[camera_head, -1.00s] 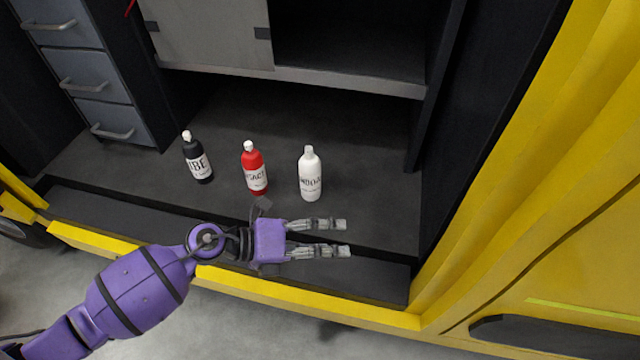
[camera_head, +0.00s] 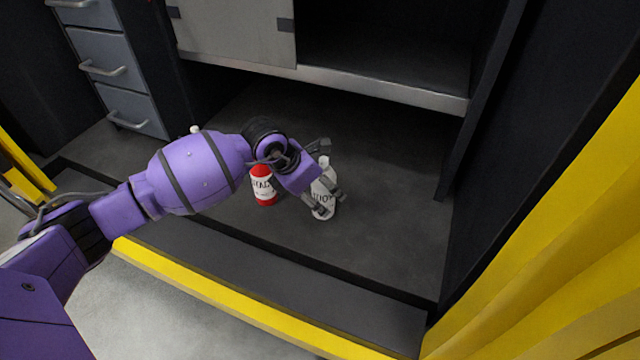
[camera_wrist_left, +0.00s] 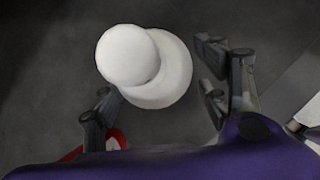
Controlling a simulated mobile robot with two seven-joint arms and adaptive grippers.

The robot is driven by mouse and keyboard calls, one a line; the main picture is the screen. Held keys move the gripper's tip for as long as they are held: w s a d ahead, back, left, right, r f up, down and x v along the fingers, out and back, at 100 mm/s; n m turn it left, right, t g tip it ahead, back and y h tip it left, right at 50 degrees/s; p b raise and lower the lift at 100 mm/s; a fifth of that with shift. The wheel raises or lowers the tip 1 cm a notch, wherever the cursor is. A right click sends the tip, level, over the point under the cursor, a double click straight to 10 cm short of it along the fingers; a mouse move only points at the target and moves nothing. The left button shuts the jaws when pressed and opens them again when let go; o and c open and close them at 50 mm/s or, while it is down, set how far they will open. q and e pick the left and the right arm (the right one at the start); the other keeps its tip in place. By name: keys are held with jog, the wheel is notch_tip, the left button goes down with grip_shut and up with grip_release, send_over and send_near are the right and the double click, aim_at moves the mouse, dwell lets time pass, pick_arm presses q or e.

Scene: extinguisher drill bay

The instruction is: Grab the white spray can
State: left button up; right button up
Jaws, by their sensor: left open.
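The white spray can (camera_head: 324,198) stands upright on the dark bay floor, to the right of the red bottle. My left gripper (camera_head: 330,204) is open, with its fingers on either side of the can in the head view. In the left wrist view, the can's round white top (camera_wrist_left: 142,62) shows from above, between and slightly beyond the open fingers (camera_wrist_left: 160,88). I cannot tell whether either finger touches it. Part of the can is hidden by the gripper. My right gripper is not in view.
The red bottle (camera_head: 263,188) stands close to the left of my gripper, partly covered by it. The black bottle is hidden behind my arm; only its white cap (camera_head: 195,129) shows. A shelf edge (camera_head: 380,85) runs behind. The floor right of the can is clear.

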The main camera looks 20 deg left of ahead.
pick_arm(q)
jog(key=shift+x, duration=1.1)
jog(key=shift+w+r, duration=0.1)
jog(key=c, duration=1.4)
jog(key=shift+c, duration=0.6)
jog(key=shift+r, duration=0.15)
